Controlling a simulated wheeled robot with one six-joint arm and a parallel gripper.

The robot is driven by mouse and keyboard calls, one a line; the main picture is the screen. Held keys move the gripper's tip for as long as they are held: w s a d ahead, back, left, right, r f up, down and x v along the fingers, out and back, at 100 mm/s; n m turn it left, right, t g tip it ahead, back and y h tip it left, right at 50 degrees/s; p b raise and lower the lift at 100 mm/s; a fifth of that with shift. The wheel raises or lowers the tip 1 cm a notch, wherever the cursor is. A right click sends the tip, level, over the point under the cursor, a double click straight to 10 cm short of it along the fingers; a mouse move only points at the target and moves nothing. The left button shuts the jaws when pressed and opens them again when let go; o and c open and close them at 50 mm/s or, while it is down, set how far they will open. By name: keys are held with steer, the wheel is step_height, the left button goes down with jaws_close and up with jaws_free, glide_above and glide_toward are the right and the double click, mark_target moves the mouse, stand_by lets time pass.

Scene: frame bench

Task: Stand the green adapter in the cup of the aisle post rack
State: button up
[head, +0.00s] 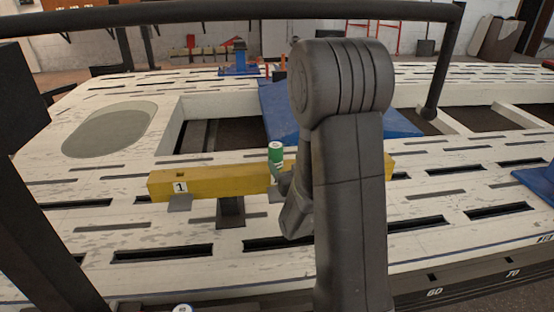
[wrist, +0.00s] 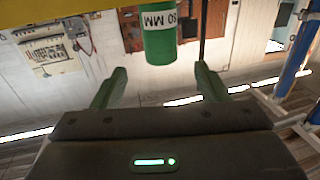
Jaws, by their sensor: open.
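The green adapter (head: 276,153) is a short cylinder with a white label band, upright at the yellow beam (head: 225,183). In the wrist view, which looks upside down, the adapter (wrist: 160,42) shows beyond and between my fingertips, its label reading "50 MM". My gripper (wrist: 159,82) is open and empty, with a visible gap to the adapter. In the head view my arm hides most of the gripper and the beam's right part. The beam carries a "1" tag and stands on a dark post. I cannot tell which part is the aisle post rack's cup.
The white slotted bench (head: 115,225) spreads around the beam, with dark openings and an oval recess (head: 110,130) at left. A blue panel (head: 400,124) lies behind my arm. A blue fixture (head: 240,62) stands at the back. A small round white-topped item (head: 182,308) shows at the bottom edge.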

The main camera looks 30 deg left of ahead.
mark_target(279, 154)
steer(key=x, duration=0.3)
steer(key=shift+a, duration=0.15)
steer(key=x, duration=0.1)
steer(key=b+x, duration=0.1)
steer(key=x, duration=0.1)
steer(key=b+x, duration=0.1)
steer(key=x, duration=0.1)
steer(key=shift+f, duration=0.4)
steer(key=shift+w+a, duration=0.15)
steer(key=c, duration=1.2)
steer(key=shift+r, duration=0.1)
steer(key=shift+c, duration=0.5)
steer(key=shift+r, duration=0.1)
